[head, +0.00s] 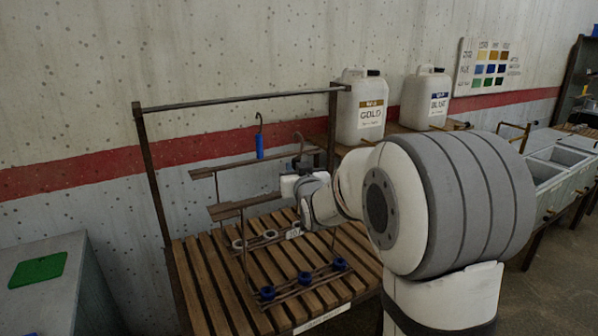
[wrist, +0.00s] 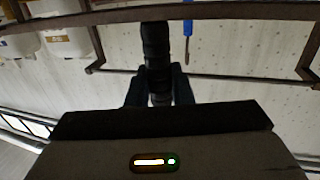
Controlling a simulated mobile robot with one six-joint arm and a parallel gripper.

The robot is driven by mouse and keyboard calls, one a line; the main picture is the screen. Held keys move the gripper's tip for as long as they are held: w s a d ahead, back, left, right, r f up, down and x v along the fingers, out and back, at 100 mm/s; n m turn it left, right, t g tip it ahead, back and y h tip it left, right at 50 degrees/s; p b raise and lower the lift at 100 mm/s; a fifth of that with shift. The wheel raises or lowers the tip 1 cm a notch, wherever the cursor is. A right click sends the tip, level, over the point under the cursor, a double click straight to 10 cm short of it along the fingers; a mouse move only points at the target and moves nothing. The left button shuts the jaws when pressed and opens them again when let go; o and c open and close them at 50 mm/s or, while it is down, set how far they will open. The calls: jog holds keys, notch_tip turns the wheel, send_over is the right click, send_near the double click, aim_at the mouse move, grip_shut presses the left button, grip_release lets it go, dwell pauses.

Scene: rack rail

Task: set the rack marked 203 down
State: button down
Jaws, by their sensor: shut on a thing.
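My gripper (head: 300,182) is shut on the dark ribbed grip of a hooked rack, in front of the slatted stand. The grip (wrist: 156,50) shows between the fingers in the wrist view. This rack appears to have the nearer brown crossbar (head: 240,206) and a lower bar with blue round pieces (head: 305,278). Its hook top sits below the overhead rail. Whether its lower bar touches the slats (head: 185,270) I cannot tell. My arm hides the rack's right side.
A blue-gripped hook (head: 260,144) stands behind, above another crossbar (head: 229,166), with grey rings (head: 240,244) lower down. The overhead rail (head: 235,100) spans the stand. White jugs (head: 360,108) stand at the back right. A grey bench with a green pad (head: 38,269) is left.

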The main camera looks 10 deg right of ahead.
jog(key=shift+f, duration=0.25)
jog(key=c, duration=1.3)
grip_release()
